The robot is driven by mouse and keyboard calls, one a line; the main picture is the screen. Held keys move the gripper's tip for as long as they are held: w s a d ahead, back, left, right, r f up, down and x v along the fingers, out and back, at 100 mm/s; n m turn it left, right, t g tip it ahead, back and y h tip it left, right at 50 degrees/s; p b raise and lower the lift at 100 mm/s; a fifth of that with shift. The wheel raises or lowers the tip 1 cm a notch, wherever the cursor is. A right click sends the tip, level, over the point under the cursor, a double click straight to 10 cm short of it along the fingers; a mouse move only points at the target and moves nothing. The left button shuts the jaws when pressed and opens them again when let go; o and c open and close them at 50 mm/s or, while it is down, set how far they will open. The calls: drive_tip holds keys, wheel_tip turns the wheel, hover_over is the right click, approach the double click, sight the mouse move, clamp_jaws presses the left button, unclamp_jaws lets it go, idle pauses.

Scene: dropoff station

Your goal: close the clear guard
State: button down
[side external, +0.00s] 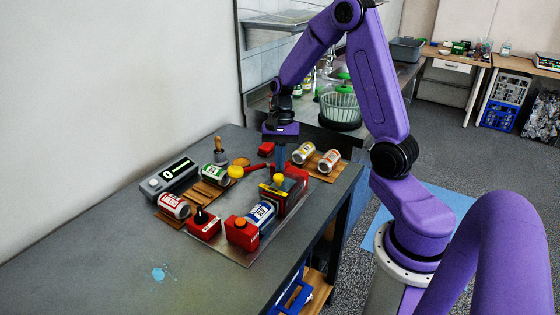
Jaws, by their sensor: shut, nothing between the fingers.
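A flat, clear-looking panel, which seems to be the guard (247,256), shows around the red station parts on the grey table. Its hinge and exact angle are too small to tell. A blue-labelled can (261,216) lies between a red block with an orange knob (240,232) and a red, yellow and black piece (272,195). My gripper (280,166) points down over the far part of the station, close to the red parts there. It is shut and empty. I cannot tell whether its tips touch anything.
A grey device with a display (169,179) stands at the left. Cans lie on a wooden rack (207,193) and on a wooden board (318,164) at the back right. A red button box (204,226) stands in front. The near left table (110,250) is mostly free.

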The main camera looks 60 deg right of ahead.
drive_tip(key=a, duration=1.2)
